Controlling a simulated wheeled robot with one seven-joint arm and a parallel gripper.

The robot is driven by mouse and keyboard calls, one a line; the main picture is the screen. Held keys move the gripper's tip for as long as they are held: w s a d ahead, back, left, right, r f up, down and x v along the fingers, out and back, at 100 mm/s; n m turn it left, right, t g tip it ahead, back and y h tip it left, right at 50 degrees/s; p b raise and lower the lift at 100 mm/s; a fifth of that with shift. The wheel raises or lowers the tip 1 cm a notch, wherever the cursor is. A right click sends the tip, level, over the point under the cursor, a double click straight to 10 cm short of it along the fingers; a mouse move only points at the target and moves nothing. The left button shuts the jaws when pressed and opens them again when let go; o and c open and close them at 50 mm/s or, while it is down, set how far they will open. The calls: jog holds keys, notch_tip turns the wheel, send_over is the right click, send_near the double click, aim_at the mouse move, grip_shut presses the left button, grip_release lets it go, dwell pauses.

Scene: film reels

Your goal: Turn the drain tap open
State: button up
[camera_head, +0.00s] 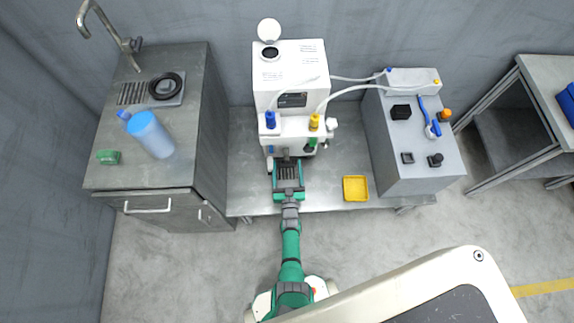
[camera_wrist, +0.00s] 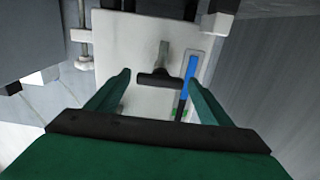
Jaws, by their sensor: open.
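The drain tap (camera_wrist: 158,78) shows in the wrist view as a grey metal stem with a black crossbar handle, on the white front panel (camera_wrist: 135,45) of the machine. The crossbar lies roughly level across the picture. My gripper (camera_wrist: 157,83) has its two green fingers spread, one on each side of the handle, with a gap on both sides; nothing is held. In the head view my gripper (camera_head: 287,170) is at the lower front of the white machine (camera_head: 285,75), and the tap is not clearly visible there.
A blue level strip (camera_wrist: 187,85) stands close beside the right finger. A yellow tray (camera_head: 355,188) lies on the bench to the right. A grey cabinet (camera_head: 425,165) with small tools stands further right. A sink counter (camera_head: 190,130) with a blue bottle (camera_head: 150,134) is left.

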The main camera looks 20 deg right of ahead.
jog(key=shift+w+d, duration=0.15)
jog(key=shift+w, duration=0.35)
jog(key=c, duration=1)
jog(key=shift+c, duration=0.2)
